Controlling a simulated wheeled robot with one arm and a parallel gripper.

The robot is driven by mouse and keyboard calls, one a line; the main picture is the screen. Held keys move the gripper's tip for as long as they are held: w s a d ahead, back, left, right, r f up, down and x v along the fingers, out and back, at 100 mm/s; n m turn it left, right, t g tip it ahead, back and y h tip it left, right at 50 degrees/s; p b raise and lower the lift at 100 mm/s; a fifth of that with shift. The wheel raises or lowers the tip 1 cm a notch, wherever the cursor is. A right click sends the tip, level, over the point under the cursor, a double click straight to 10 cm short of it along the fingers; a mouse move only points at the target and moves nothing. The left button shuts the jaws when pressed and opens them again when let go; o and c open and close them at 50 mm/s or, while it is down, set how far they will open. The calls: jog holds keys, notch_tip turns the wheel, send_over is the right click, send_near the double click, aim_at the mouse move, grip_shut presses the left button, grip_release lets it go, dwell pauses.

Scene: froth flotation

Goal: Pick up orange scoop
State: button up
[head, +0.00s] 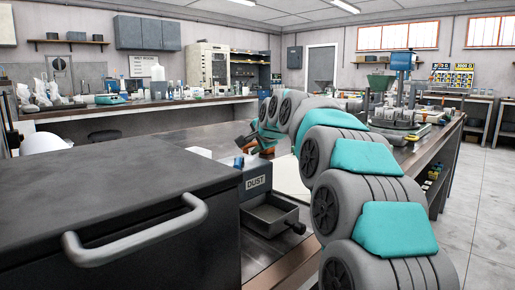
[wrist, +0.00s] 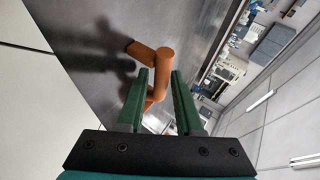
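The orange scoop (wrist: 164,68) shows in the wrist view, with a thick rounded body and a short arm reaching left over the dark metal bench top. My gripper (wrist: 160,74) has its two green fingers on either side of the scoop, with orange showing in the gap between them. Whether both fingers press on it is not clear. In the head view my gripper (head: 250,141) is small and far off, low by the bench behind the dust box, with some orange (head: 266,147) beside it. The scoop's lower part is partly hidden by the fingers.
A grey box labelled DUST (head: 257,184) with an open tray (head: 270,216) stands near the dark cabinet (head: 110,205) with a handle. A pale flat panel (head: 290,178) lies right of the box. Equipment (head: 400,115) crowds the right-hand bench.

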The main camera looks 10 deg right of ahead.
jog(key=shift+c, duration=0.3)
grip_shut()
dwell(0.5)
jog(key=shift+r, duration=1.7)
jog(key=s+d, duration=0.3)
jog(key=s, duration=0.1)
jog(key=s+d+r+b, duration=0.1)
jog(key=s+d, duration=0.1)
jog(key=s, duration=0.3)
jog(key=s+d+b, duration=0.1)
jog(key=s+d, duration=0.2)
jog(key=s, duration=0.1)
jog(key=shift+s+d+r, duration=0.15)
jog(key=shift+d+r, duration=0.15)
jog(key=shift+d, duration=0.05)
